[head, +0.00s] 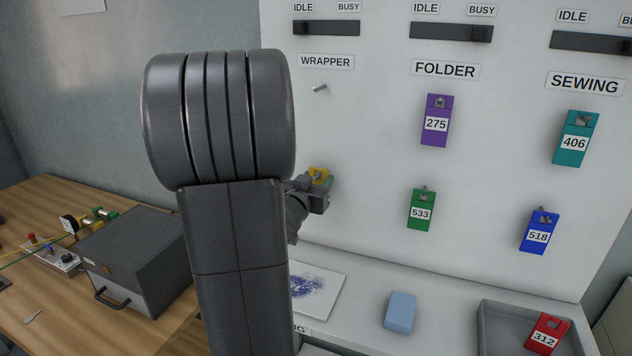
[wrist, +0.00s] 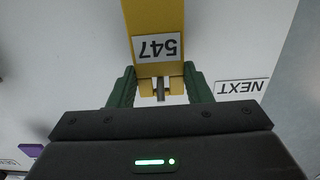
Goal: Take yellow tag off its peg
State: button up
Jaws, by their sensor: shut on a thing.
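The yellow tag (wrist: 154,20), numbered 547, appears upside down in the wrist view, with its slotted end between the green fingers of my gripper (wrist: 160,88). My gripper is shut on that end. A metal peg (wrist: 160,90) shows in the tag's slot, so the tag looks to be still around or at its peg. In the head view a small part of the yellow tag (head: 318,176) shows at my gripper (head: 318,190), close to the white board below the WRAPPER peg. My arm hides most of this area.
The board holds a bare peg (head: 320,88), a purple tag (head: 436,120), a teal tag (head: 576,138), a green tag (head: 421,209) and a blue tag (head: 538,231). A grey tray (head: 497,318) with a red tag (head: 546,334) and a light blue block (head: 400,312) are below.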

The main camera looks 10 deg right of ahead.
jog(key=p+v, duration=0.1)
jog(key=v, duration=0.8)
dwell(1.6)
dwell(0.3)
